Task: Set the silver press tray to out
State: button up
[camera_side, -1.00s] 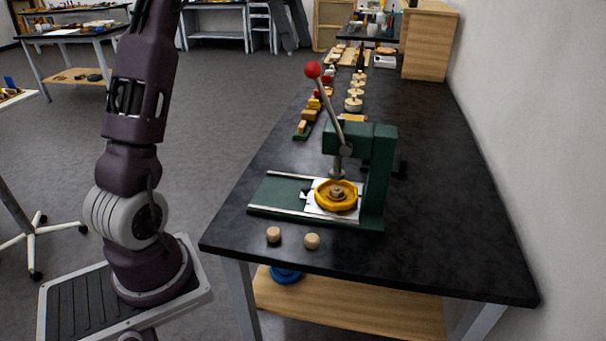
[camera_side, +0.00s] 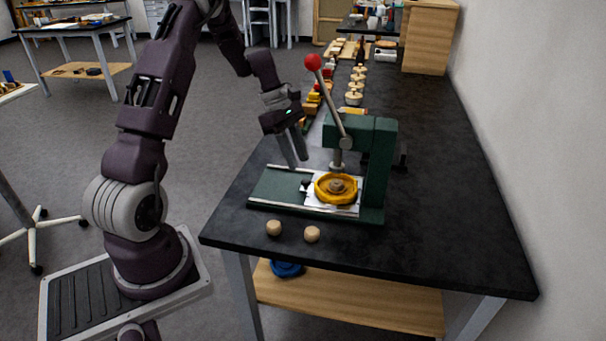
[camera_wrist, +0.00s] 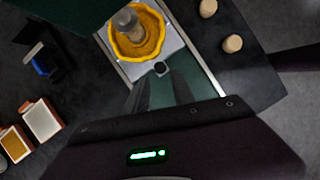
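The silver press tray (camera_side: 312,197) is a flat plate on the rails of the green press base (camera_side: 272,190), under the press head. A yellow ring-shaped holder (camera_side: 336,188) with a brownish round piece in its middle sits on it. A small dark knob (camera_wrist: 161,68) is on the tray's outer edge; it also shows in the side view (camera_side: 306,184). My gripper (camera_side: 299,164) points down above the base, just left of the tray. Its two fingers look apart and empty. In the wrist view the fingertips (camera_wrist: 160,82) are close to the knob, with no clear contact.
The press (camera_side: 378,165) has a raised lever with a red ball (camera_side: 312,62). Two small wooden pieces (camera_side: 274,228) (camera_side: 312,234) lie at the table's front. Several blocks and wooden pieces (camera_side: 354,92) stand behind the press. The black tabletop (camera_side: 440,200) is clear on the right.

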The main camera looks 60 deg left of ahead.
aim_at(305, 180)
jog(key=x, duration=0.5)
jog(key=shift+d+f, duration=0.2)
jog(key=shift+f, duration=0.05)
jog(key=shift+w, duration=0.1)
grip_shut()
jog(key=shift+a+r, duration=0.1)
dwell(0.9)
